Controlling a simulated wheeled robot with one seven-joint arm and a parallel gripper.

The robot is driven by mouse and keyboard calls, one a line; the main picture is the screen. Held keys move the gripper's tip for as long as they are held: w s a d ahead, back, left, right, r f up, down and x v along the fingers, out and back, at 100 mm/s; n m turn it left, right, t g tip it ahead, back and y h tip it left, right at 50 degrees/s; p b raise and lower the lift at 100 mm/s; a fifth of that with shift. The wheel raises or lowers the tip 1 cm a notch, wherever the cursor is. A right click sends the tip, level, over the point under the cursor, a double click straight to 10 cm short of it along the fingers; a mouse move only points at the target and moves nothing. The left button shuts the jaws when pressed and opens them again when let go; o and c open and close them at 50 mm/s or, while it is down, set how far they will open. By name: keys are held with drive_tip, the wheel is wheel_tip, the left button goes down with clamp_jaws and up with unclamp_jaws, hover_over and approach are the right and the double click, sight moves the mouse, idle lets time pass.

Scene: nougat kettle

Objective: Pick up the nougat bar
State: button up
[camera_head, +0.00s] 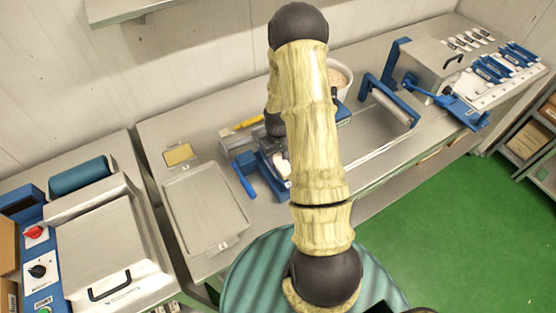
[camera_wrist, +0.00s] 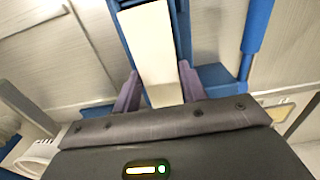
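The nougat bar (camera_wrist: 155,50) is a long cream-white block lying in a blue-framed holder (camera_wrist: 185,35) in the wrist view. A pale end of the bar (camera_head: 284,171) also shows in the head view, on the blue device beside my arm. My gripper (camera_wrist: 160,90) has two purple fingers, one on each side of the near end of the bar. The fingers stand apart, with a visible gap on the left side; the right finger is close to the bar, and I cannot tell if it touches. My arm hides most of the gripper in the head view.
A shallow metal tray (camera_head: 205,208) lies left of the device, with a small yellow-topped block (camera_head: 179,154) behind it. A blue lever (camera_head: 243,181) sticks out on the device's left. A tub (camera_head: 338,78) stands behind my arm, and a blue-framed roller (camera_head: 393,105) is to the right.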

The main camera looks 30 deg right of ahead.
sight(278, 158)
drive_tip(key=c, duration=0.6)
drive_tip(key=shift+o, duration=0.2)
wheel_tip(278, 158, up, 10)
drive_tip(key=b, duration=0.3)
idle(0.4)
